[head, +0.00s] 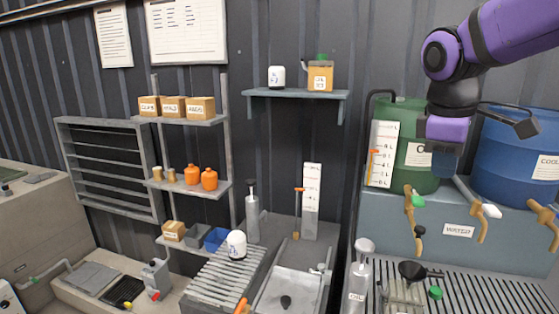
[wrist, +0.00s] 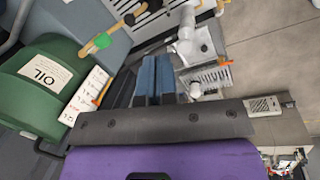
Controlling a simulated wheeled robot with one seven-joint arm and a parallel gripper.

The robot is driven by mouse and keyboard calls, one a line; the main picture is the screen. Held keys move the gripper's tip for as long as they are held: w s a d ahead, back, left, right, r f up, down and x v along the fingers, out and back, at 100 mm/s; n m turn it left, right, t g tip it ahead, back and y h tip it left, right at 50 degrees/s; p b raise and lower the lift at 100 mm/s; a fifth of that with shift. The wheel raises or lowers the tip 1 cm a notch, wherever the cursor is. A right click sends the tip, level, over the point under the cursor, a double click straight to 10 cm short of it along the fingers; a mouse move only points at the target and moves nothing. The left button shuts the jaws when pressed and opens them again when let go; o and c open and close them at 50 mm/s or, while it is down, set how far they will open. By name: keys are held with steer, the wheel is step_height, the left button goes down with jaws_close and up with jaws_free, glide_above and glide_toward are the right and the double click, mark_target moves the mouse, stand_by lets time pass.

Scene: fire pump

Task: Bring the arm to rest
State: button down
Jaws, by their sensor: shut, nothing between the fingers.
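My purple and black arm (head: 505,38) reaches in from the upper right of the head view. My gripper (head: 446,165) points down in front of the green oil drum (head: 400,118), partly covering it. In the wrist view, the two blue fingers of my gripper (wrist: 156,62) lie side by side, closed together with nothing held. It seems to hang above the drums' bench. Whether any part of it touches a drum is not clear.
A blue coolant drum (head: 510,150) stands right of the green one. Taps (head: 480,220) stick out in front below them. A white level gauge (head: 381,154) stands beside the green drum. Open air lies left of my arm.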

steer(key=s+d+f+m+t+y, duration=0.1)
steer(key=s+m+t, duration=0.1)
steer(key=s+m, duration=0.3)
steer(key=s+d+f+m+t, duration=0.1)
steer(key=s+m+t, duration=0.1)
steer(key=s+m, duration=0.3)
steer(key=s, duration=0.4)
steer(key=shift+s+f+y, duration=0.25)
steer(key=shift+y, duration=0.15)
stand_by(1.0)
